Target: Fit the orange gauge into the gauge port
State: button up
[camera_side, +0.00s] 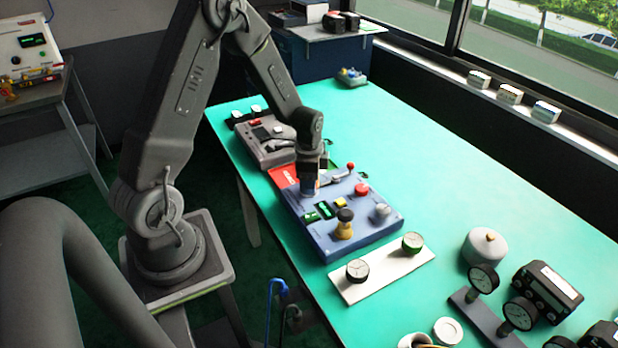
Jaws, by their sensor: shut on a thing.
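My gripper (309,181) points down over the back part of the blue valve positioner (325,245), close to its top. It is shut on the orange gauge (317,184), of which only a small orange sliver shows at the jaws. The rest of the gauge is hidden by the fingers. The gauge port cannot be made out, and I cannot tell whether the gauge touches the positioner.
The positioner carries a red-tipped lever (350,167), a red button (362,190) and a black-and-yellow knob (345,224). A white plate (385,277) in front holds a black-rimmed and a green-rimmed gauge. A grey device (262,150) stands behind.

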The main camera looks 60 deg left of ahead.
jog(key=shift+f, duration=0.35)
jog(key=o, duration=0.7)
jog(key=shift+r, duration=5.55)
jog(key=shift+r, duration=0.1)
jog(key=shift+r, duration=3.4)
